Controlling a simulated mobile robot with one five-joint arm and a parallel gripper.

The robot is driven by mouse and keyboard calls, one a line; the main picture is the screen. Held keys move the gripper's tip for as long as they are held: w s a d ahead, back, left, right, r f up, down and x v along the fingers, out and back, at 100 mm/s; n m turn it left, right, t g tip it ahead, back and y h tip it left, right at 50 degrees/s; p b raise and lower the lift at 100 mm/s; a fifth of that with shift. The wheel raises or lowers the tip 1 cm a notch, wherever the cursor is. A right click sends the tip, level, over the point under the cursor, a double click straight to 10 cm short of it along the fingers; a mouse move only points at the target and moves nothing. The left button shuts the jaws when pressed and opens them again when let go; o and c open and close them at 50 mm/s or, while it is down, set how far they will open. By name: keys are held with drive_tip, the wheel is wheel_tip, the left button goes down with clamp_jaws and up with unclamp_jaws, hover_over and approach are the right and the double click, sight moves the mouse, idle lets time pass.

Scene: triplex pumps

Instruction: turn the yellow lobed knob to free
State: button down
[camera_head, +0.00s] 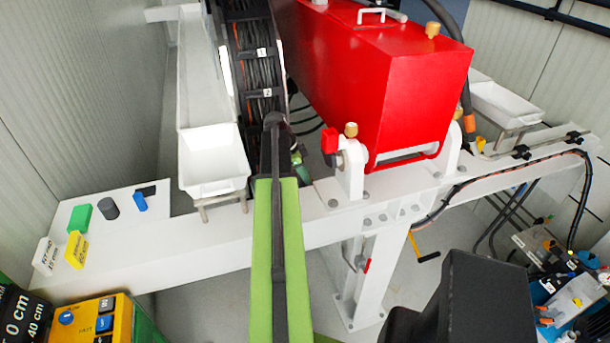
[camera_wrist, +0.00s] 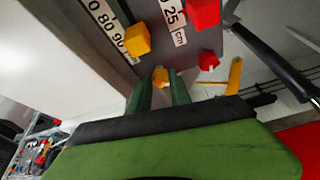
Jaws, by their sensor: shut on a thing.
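In the wrist view, a small yellow knob (camera_wrist: 160,76) sits between the tips of my gripper's two dark green fingers (camera_wrist: 161,84). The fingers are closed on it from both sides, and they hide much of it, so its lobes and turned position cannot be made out. The knob is close to the lower edge of a grey plate (camera_wrist: 165,48). In the head view my green arm reaches up the middle, and the knob is not clearly seen there.
In the wrist view, a yellow block (camera_wrist: 138,40) and a red block (camera_wrist: 205,13) stand on the grey plate near number scales. A black bar (camera_wrist: 270,60) lies to the right. In the head view, a large red box (camera_head: 385,85) on a white beam (camera_head: 225,240) stands right of my arm.

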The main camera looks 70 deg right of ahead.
drive_tip(key=shift+a, duration=0.1)
drive_tip(key=n, duration=0.2)
drive_tip(key=n+t+h, duration=0.1)
drive_tip(key=n, duration=0.1)
drive_tip(key=shift+s+a, duration=0.2)
drive_tip(key=shift+s+n+t+h, duration=0.1)
drive_tip(key=shift+n+t+h, duration=0.25)
drive_tip(key=shift+n, duration=0.95)
drive_tip(key=shift+s+n+t+h, duration=0.15)
drive_tip(key=shift+n+t, duration=0.3)
drive_tip(key=shift+n, duration=0.85)
drive_tip(key=shift+w, duration=0.1)
drive_tip(key=c, duration=1.2)
unclamp_jaws()
